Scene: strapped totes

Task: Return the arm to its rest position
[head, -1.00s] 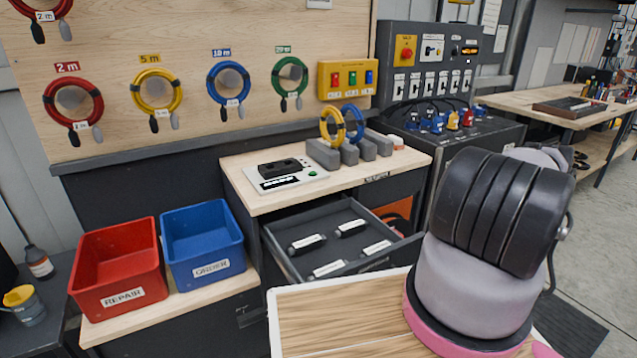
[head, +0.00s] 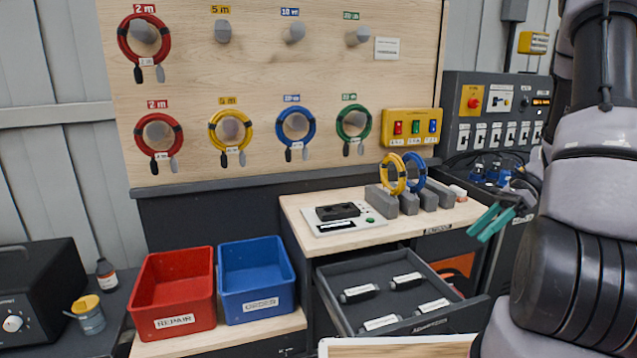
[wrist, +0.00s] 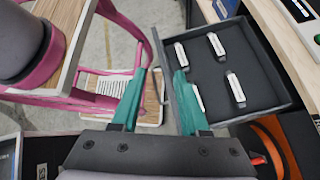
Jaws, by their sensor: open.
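My arm rises along the right edge of the head view. My gripper (head: 490,222) shows there with teal fingers, in front of the control cabinet and to the right of the open drawer. In the wrist view my gripper (wrist: 158,100) has its two teal fingers spread apart with nothing between them. The open grey drawer (wrist: 259,107) lies just beside the right finger in that picture. I cannot tell how near the finger is to its front.
The drawer (head: 330,285) holds several labelled dark blocks. A red bin (head: 174,290) and a blue bin (head: 256,280) stand left of it. Cable coils hang on the wooden board (head: 260,75). A yellow and a blue coil stand in grey holders on the bench (head: 305,212).

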